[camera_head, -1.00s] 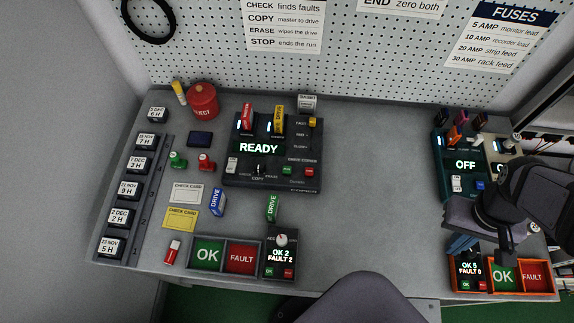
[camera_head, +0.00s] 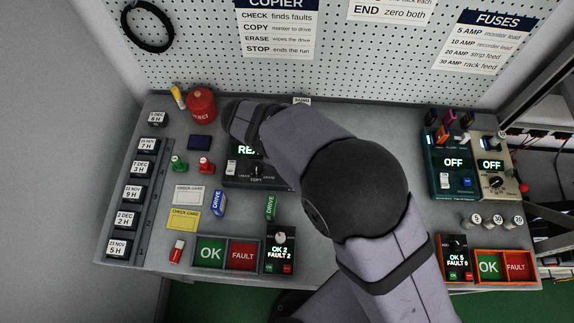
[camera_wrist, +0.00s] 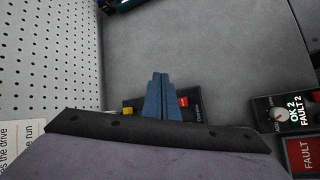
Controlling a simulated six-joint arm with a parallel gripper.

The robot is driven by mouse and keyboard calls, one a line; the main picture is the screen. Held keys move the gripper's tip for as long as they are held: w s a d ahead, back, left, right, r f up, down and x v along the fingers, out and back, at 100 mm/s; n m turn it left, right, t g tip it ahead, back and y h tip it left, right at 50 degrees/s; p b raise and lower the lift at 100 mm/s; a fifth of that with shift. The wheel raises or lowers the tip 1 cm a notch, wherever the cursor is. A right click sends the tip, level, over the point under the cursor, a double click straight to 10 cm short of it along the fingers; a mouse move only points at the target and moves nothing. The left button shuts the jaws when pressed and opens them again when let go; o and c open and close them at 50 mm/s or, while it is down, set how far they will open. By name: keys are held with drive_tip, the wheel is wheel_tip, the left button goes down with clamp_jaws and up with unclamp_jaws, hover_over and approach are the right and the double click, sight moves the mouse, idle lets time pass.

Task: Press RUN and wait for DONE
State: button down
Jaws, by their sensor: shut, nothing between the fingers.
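The dark copier (camera_head: 236,181) stands at the back middle of the bench. Its lit screen (camera_head: 245,150) is partly covered by my arm, with only "RE" readable. The copier's right side and its buttons are hidden in the head view. In the wrist view, part of the copier panel (camera_wrist: 196,115) shows with a red button (camera_wrist: 183,101) and a yellow part (camera_wrist: 127,110). My gripper (camera_wrist: 160,76) has its blue fingers shut and empty, in front of that panel. I cannot tell whether they touch it. No green button shows in the wrist view.
A red canister (camera_head: 202,103) stands left of the copier. Blue (camera_head: 219,203) and green (camera_head: 271,206) drives lie in front. A tester showing OK 2, FAULT 2 (camera_head: 280,250) stands at the front edge. A teal unit (camera_head: 440,175) at right reads OFF.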

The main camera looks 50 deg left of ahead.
drive_tip(key=s+a+n+t+y, duration=0.1)
drive_tip(key=s+a+n, duration=0.2)
drive_tip(key=s+a, duration=0.3)
drive_tip(key=shift+s+t+y+p, duration=0.3)
drive_tip(key=shift+s+y, duration=0.1)
drive_tip(key=shift+s, duration=0.15)
drive_tip(key=shift+f+b, duration=2.95)
drive_tip(key=shift+f, duration=1.4)
drive_tip(key=shift+f, duration=0.2)
drive_tip(key=shift+f+b, duration=0.25)
drive_tip(key=shift+b, duration=0.1)
drive_tip(key=shift+f+b, duration=0.35)
drive_tip(key=shift+f, duration=0.1)
drive_tip(key=shift+r, duration=0.1)
drive_tip(key=shift+r+p, duration=0.55)
drive_tip(key=shift+r, duration=0.25)
